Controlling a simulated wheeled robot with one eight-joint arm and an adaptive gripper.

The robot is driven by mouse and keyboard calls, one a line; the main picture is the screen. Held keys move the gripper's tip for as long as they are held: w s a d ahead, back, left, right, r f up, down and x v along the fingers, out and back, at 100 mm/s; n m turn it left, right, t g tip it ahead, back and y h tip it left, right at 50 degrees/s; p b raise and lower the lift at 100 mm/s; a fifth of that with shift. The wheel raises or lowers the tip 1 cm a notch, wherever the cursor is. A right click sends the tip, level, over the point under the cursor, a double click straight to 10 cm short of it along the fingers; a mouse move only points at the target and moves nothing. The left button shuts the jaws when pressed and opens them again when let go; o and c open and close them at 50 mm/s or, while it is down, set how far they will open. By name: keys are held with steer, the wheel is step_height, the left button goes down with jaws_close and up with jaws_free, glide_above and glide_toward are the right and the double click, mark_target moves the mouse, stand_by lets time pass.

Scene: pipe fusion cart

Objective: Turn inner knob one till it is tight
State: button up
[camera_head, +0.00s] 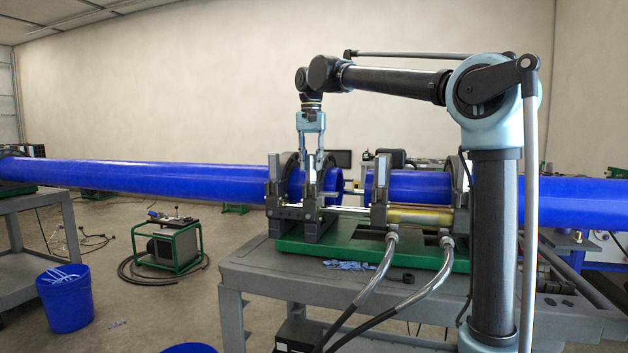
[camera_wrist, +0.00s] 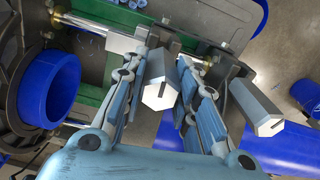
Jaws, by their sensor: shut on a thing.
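My gripper (camera_head: 311,152) points straight down over the left pair of clamps on the pipe fusion machine. In the wrist view my gripper (camera_wrist: 172,72) has its two blue-grey fingers on either side of a grey and white angular knob (camera_wrist: 160,95), the one nearer the open pipe end, and is shut on it. I take this as inner knob one. A similar knob (camera_wrist: 258,110) stands apart to the right, outside the fingers.
The left blue pipe (camera_head: 170,178) and right blue pipe (camera_head: 420,187) lie in the clamps with a gap between. The green machine base (camera_head: 340,250) sits on a grey cart (camera_head: 262,272). Black hoses (camera_head: 362,295) run off its front. A blue bucket (camera_head: 64,298) stands on the floor.

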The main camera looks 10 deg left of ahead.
stand_by(0.3)
steer(key=shift+m, duration=1.6)
steer(key=shift+m, duration=1.1)
steer(key=o, duration=2.3)
steer(key=shift+r, duration=3)
